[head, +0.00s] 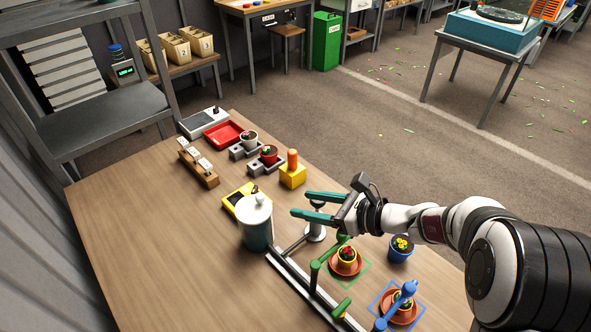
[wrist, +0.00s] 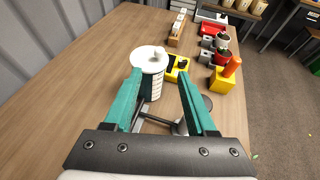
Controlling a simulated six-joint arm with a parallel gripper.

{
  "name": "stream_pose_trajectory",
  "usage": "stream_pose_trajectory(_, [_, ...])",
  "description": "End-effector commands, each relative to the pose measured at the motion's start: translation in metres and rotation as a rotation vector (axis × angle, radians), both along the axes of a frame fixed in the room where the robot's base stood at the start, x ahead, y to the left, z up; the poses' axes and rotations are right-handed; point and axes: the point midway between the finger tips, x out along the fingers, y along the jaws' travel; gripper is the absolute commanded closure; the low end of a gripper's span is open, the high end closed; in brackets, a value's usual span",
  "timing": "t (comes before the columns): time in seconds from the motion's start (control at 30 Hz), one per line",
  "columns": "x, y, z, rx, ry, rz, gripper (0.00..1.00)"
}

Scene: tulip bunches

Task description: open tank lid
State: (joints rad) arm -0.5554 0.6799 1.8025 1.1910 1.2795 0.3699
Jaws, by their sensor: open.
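In the wrist view the lid (wrist: 147,64) and knob (wrist: 159,52) show beyond the fingertips, with the tank's marked side (wrist: 153,90) below. My gripper (head: 301,204) is open and empty, to the right of the tank in the head view. Its teal fingers point toward the tank, apart from the lid.
A silver post (head: 316,232) stands below my gripper. A yellow block with an orange peg (head: 292,174) and a yellow device (head: 236,195) are close by. Potted flowers (head: 347,256) stand right; the table's left is clear.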

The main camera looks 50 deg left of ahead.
Motion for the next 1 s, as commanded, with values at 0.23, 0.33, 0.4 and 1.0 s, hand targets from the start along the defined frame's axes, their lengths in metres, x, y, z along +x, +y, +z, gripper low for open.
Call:
stream_pose_trajectory(0.23, [-0.017, 0.057, -0.025, -0.002, 0.0, 0.005, 0.43])
stream_pose_trajectory(0.33, [-0.024, 0.08, -0.035, -0.002, -0.001, 0.004, 0.43])
stream_pose_trajectory(0.4, [-0.027, 0.095, -0.042, -0.002, -0.002, 0.004, 0.43])
stream_pose_trajectory(1.0, [-0.035, 0.129, -0.056, -0.001, -0.002, 0.001, 0.47])
